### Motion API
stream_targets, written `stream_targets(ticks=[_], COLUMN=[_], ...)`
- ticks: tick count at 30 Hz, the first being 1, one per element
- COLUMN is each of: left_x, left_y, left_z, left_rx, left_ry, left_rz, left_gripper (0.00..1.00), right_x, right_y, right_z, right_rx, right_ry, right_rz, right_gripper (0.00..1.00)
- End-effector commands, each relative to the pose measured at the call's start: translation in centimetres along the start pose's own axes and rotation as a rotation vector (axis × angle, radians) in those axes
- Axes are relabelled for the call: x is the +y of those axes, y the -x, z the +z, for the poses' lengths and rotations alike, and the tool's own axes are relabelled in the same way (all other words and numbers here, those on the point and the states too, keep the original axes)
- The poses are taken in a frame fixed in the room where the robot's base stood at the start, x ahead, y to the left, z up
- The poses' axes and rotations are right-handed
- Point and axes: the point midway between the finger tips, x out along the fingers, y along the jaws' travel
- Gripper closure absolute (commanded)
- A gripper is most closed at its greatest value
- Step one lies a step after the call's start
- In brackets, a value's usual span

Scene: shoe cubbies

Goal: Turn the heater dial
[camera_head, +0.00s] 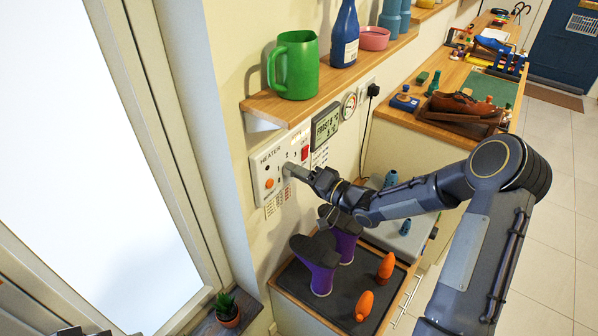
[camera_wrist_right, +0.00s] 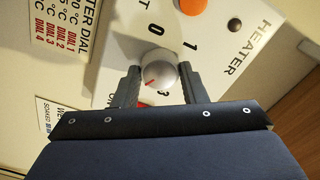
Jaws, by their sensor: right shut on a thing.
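The heater panel (camera_head: 270,165) is a white plate on the wall, marked HEATER, with an orange round part and a red switch. The silver heater dial (camera_wrist_right: 161,70) shows in the right wrist view, with a red pointer mark toward the lower left of that picture. Digits 0, 1 and 3 show around it. My right gripper (camera_head: 289,170) reaches the panel from the right and hides the dial in the head view. In the right wrist view its fingers (camera_wrist_right: 158,78) are shut on the dial, one on each side.
A wooden shelf (camera_head: 330,85) with a green mug (camera_head: 293,65) and a blue bottle (camera_head: 345,35) hangs above the panel. A display (camera_head: 325,126) is right of it. Purple boots (camera_head: 320,262) and orange objects (camera_head: 364,305) stand on a dark tray below my right arm.

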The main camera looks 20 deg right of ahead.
Motion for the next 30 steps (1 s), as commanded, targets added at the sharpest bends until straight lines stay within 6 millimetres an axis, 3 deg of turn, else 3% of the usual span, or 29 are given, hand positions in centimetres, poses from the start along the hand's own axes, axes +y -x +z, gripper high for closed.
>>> stream_targets(ticks=[8,9,14,23,30], left_x=[0.0,0.0,0.0,0.0,-0.3], left_y=[0.0,0.0,0.0,-0.1,-0.6], left_z=[0.0,0.0,0.0,0.0,0.3], left_rx=[0.000,0.000,0.000,0.000,0.000], left_ry=[0.000,0.000,0.000,0.000,0.000], left_rz=[0.000,0.000,0.000,0.000,0.000], left_gripper=[0.64,0.64,0.64,0.64,0.64], right_x=[0.2,0.2,0.1,0.1,0.2], right_y=[0.1,0.1,0.0,0.2,3.5], right_z=[0.2,0.2,0.1,0.0,0.0], right_rx=[-0.004,-0.004,-0.002,0.000,0.003], right_ry=[-0.004,-0.004,-0.003,-0.001,0.000], right_rz=[0.004,0.004,0.003,0.002,0.004], right_gripper=[0.84,0.60,0.40,0.40,0.40])
